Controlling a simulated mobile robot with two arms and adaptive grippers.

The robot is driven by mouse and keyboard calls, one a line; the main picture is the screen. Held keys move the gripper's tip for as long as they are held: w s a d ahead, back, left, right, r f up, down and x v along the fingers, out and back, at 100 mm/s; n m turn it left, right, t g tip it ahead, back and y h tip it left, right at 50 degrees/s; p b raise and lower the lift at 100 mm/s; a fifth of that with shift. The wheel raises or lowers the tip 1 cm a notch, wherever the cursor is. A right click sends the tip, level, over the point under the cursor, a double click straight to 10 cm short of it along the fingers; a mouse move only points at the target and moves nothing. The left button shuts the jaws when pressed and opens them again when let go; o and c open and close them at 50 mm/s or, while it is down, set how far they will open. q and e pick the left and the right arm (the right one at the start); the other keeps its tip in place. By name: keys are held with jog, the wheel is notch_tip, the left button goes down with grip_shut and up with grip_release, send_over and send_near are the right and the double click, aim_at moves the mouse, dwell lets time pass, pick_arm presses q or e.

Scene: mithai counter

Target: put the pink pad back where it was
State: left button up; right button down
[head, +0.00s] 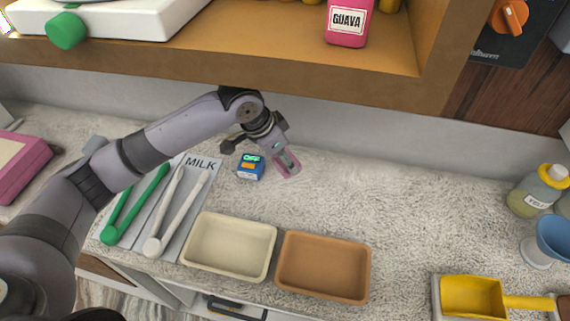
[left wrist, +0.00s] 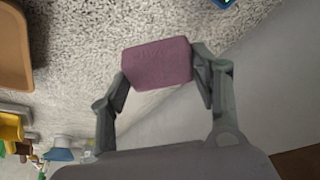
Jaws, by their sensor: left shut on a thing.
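The pink pad (left wrist: 158,63) is a small mauve-pink block. In the left wrist view it sits between the two fingers of my left gripper (left wrist: 160,80), which touch it on both sides. In the head view my left gripper (head: 283,160) points down near the back wall, with a strip of the pink pad (head: 290,172) showing at its fingertips. The pad is at or close above the speckled counter; I cannot tell whether it touches. A small blue box (head: 250,167) with an orange and green label stands just left of it. My right gripper is not in view.
A cream tray (head: 230,218) and a brown tray (head: 324,235) stand in front. Green tongs (head: 135,205) and white tongs (head: 178,207) lie on the MILK mat (head: 200,163). A wooden shelf (head: 250,58) overhangs the back. The counter right of the gripper is clear up to the bottle (head: 538,192).

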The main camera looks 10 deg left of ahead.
aim_at(285, 168)
pick_arm(q)
jog(key=shift+w+r, duration=0.1)
jog(key=shift+w, duration=0.85)
jog(key=shift+s+f, duration=0.1)
jog(key=shift+f, duration=0.6)
notch_tip(285, 168, down, 5)
jog(key=shift+s+f+p, duration=0.1)
jog(key=shift+p, duration=0.9)
jog(key=shift+w+f+p, duration=0.15)
jog(key=shift+w+p, duration=0.05)
jog(key=shift+p, duration=0.1)
jog(key=shift+f, duration=0.15)
jog(key=o, duration=1)
jog(key=shift+o, duration=0.2)
jog(key=shift+b+v, duration=0.85)
jog(key=shift+v, duration=2.85)
